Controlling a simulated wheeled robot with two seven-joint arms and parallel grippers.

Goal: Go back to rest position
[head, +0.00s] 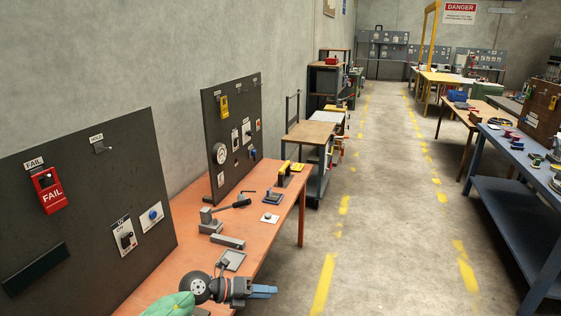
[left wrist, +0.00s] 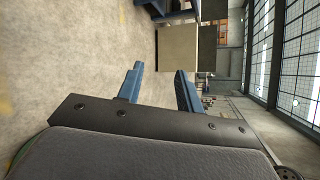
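My left gripper (head: 272,292) shows at the bottom of the head view, in front of the near end of the orange table. Its blue fingers point to the right, over the floor beside the table. In the left wrist view the two blue fingers (left wrist: 160,82) stand well apart with nothing between them, so the gripper is open and empty. My right gripper is in neither view. I cannot make out a flanged spool in these frames.
The orange table (head: 283,208) holds a grey lever clamp (head: 212,219) and small parts. Dark panels (head: 85,205) stand along its wall side. A blue workbench (head: 515,197) stands at right. The aisle floor (head: 390,210) between them is clear.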

